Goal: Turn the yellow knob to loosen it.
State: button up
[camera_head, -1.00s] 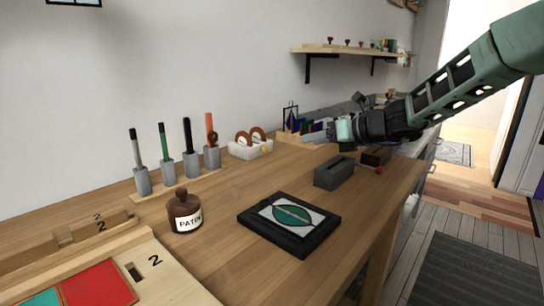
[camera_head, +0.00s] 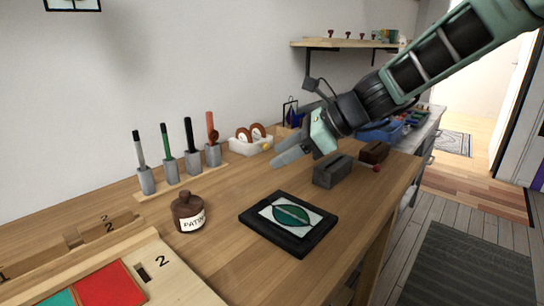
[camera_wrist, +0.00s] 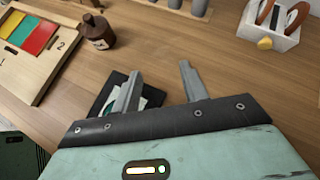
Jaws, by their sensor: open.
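The yellow knob (camera_head: 266,146) sits on the front of a white block (camera_head: 244,148) that holds brown rings, at the back of the bench. In the wrist view the knob (camera_wrist: 265,43) is at the upper right, on the white block (camera_wrist: 283,32). My gripper (camera_head: 285,152) is open and empty above the bench, to the right of the knob in the head view. In the wrist view its two fingers (camera_wrist: 160,72) stand apart, below and left of the knob, touching nothing that I can see.
A black framed pad (camera_head: 252,222) with a green leaf shape lies in front. A dark grey slotted block (camera_head: 327,178) stands under my wrist. A brown PATINA bottle (camera_head: 188,213) and a rack (camera_head: 150,192) of upright tools stand left. Bare wood lies between.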

jog(key=s+a+n, duration=0.1)
jog(key=s+a+n+g+p, duration=0.1)
jog(key=s, duration=0.1)
jog(key=s+n+h, duration=0.1)
jog(key=s, duration=0.1)
jog(key=shift+s+a+r+n+g, duration=0.15)
jog(key=shift+a+r+n+g, duration=0.15)
jog(key=shift+a+r+n, duration=0.1)
jog(key=shift+s+a+n+g+p, duration=0.3)
jog(key=shift+s+n, duration=0.4)
jog(key=shift+s, duration=0.2)
jog(key=shift+h, duration=0.3)
